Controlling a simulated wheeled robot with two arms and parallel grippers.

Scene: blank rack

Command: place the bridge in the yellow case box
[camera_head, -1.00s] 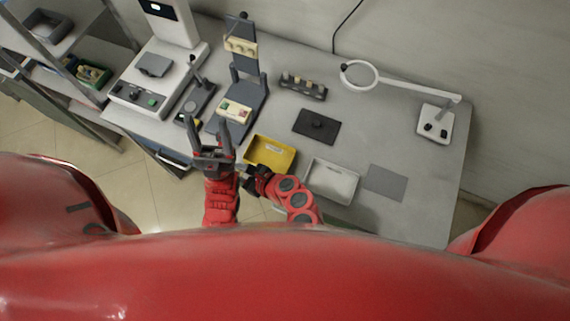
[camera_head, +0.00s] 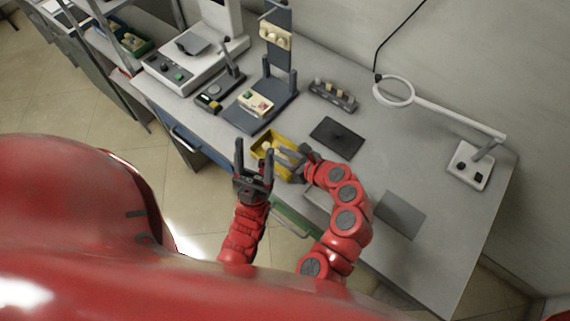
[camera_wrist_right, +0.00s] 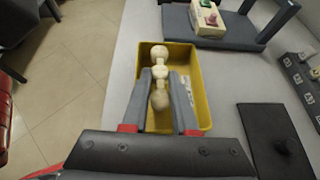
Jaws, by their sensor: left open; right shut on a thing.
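The bridge is a cream piece of several rounded lobes in a row (camera_wrist_right: 159,75). My right gripper (camera_wrist_right: 160,82) is shut on it, with one finger on each side. It also shows small and pale at the right gripper's tips (camera_head: 278,153) in the head view. The yellow case box (camera_wrist_right: 203,92) lies under the bridge, its left part hidden by the bridge and fingers; I cannot tell how high the bridge is above its floor. The box (camera_head: 259,137) is partly covered by both grippers in the head view. My left gripper (camera_head: 254,164) is open and empty, in front of the box.
A black plate (camera_head: 337,138), a small rack (camera_head: 333,95) and a grey stand (camera_head: 262,112) lie behind. A ring lamp (camera_head: 394,91) stands at the right. The table's front edge runs close by.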

